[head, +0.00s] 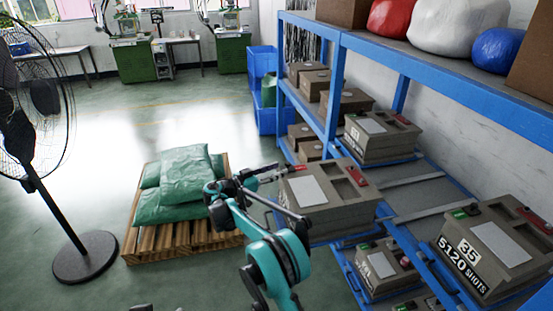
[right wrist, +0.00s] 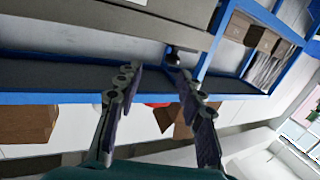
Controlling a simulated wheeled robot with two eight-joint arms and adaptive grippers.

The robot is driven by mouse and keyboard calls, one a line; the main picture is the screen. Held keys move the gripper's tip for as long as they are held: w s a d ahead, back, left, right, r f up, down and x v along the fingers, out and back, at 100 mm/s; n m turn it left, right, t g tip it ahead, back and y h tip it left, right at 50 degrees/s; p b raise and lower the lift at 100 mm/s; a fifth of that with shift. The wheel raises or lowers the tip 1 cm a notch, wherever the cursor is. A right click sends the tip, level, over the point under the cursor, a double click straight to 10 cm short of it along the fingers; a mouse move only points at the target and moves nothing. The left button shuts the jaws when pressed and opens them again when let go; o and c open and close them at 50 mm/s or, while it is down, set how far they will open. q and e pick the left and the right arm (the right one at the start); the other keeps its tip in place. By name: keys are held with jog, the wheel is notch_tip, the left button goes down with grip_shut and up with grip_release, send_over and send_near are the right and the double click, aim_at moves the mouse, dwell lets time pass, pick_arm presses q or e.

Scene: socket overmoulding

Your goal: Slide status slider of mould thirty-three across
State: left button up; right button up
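A grey-brown mould box (head: 330,215) sits on the blue rack, with a pale plate and red parts on top. Its number is not readable. A small red piece (head: 295,168) shows at its back left edge, beside my right gripper (head: 272,174). In the right wrist view, the two fingers of my right gripper (right wrist: 155,78) are apart, with nothing between them. A mould's grey side (right wrist: 120,22) fills the top there. Whether the fingers touch the red piece cannot be told. A mould marked 35 (head: 480,262) has a green slider (head: 465,212). My left gripper is not in view.
Other moulds stand behind (head: 378,140) and on the lower shelf (head: 385,268). The blue rack's post (head: 332,95) and upper beam (head: 450,80) border the shelf. Green sacks (head: 175,180) lie on a wooden pallet (head: 190,240). A fan (head: 85,258) stands left.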

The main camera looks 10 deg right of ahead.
aim_at(286, 164)
jog(key=shift+m+h, duration=0.3)
jog(key=w+d, duration=0.1)
jog(key=d, duration=0.1)
jog(key=w+d+b, duration=0.1)
jog(key=w, duration=0.1)
jog(key=w+d+b, duration=0.1)
jog(key=d, duration=0.1)
jog(key=shift+w+d+f, duration=0.2)
jog(key=shift+d+f, duration=0.1)
jog(key=shift+f, duration=0.1)
grip_shut()
jog(key=shift+d, duration=0.1)
